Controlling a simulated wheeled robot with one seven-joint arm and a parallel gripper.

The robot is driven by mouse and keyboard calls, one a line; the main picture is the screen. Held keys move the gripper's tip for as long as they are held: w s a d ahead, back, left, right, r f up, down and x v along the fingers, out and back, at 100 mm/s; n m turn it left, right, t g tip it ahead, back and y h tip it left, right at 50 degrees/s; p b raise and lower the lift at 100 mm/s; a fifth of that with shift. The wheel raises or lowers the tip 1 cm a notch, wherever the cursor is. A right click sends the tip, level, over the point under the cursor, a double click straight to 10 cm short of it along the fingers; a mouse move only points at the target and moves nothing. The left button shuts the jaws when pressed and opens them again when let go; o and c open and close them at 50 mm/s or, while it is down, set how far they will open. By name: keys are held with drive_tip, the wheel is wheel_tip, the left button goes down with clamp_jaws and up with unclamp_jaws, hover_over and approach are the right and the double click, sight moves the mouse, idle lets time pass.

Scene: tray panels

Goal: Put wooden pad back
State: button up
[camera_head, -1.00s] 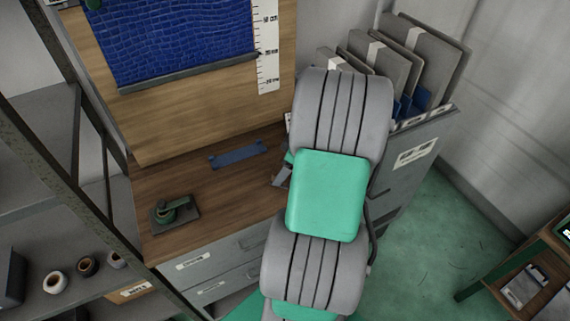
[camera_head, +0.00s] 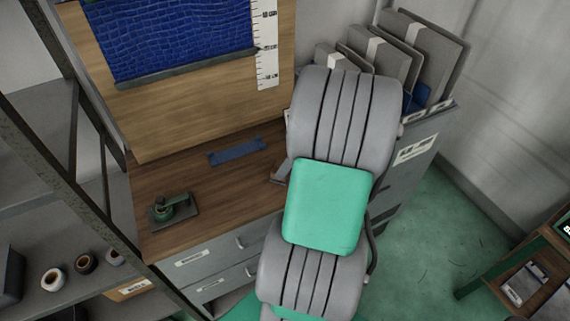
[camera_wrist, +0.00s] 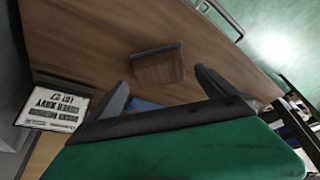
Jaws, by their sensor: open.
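A small wooden block with a dark edge (camera_wrist: 158,70), which looks like the wooden pad, is on the brown wooden desktop in the wrist view. My gripper (camera_wrist: 162,78) is open, with its two dark fingers spread to either side of the near end of the block. I cannot tell whether the fingers touch it. The green body of my gripper fills the bottom of the wrist view.
The wooden desk (camera_head: 225,190) carries a blue flat piece (camera_head: 236,151) and a green-handled device on a dark plate (camera_head: 172,211). A board with blue textured material (camera_head: 180,40) stands behind. Grey folders (camera_head: 420,55) fill a rack at right. Shelves with rolls (camera_head: 85,263) stand left.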

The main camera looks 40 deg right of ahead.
drive_tip(key=v, duration=0.8)
drive_tip(key=w+a+r+m+h, duration=0.1)
drive_tip(key=w+a, duration=0.1)
drive_tip(key=a, duration=0.6)
drive_tip(key=w+a+r+m, duration=0.1)
drive_tip(key=w+a+r, duration=0.15)
drive_tip(key=a, duration=0.65)
drive_tip(key=s+a+f+m+h, duration=0.1)
drive_tip(key=s+a+m, duration=0.2)
drive_tip(key=a, duration=0.9)
drive_tip(key=shift+s+a+f+m+b, duration=0.3)
drive_tip(key=shift+s+m, duration=0.1)
drive_tip(key=shift+s, duration=0.65)
drive_tip(key=shift+c, duration=0.4)
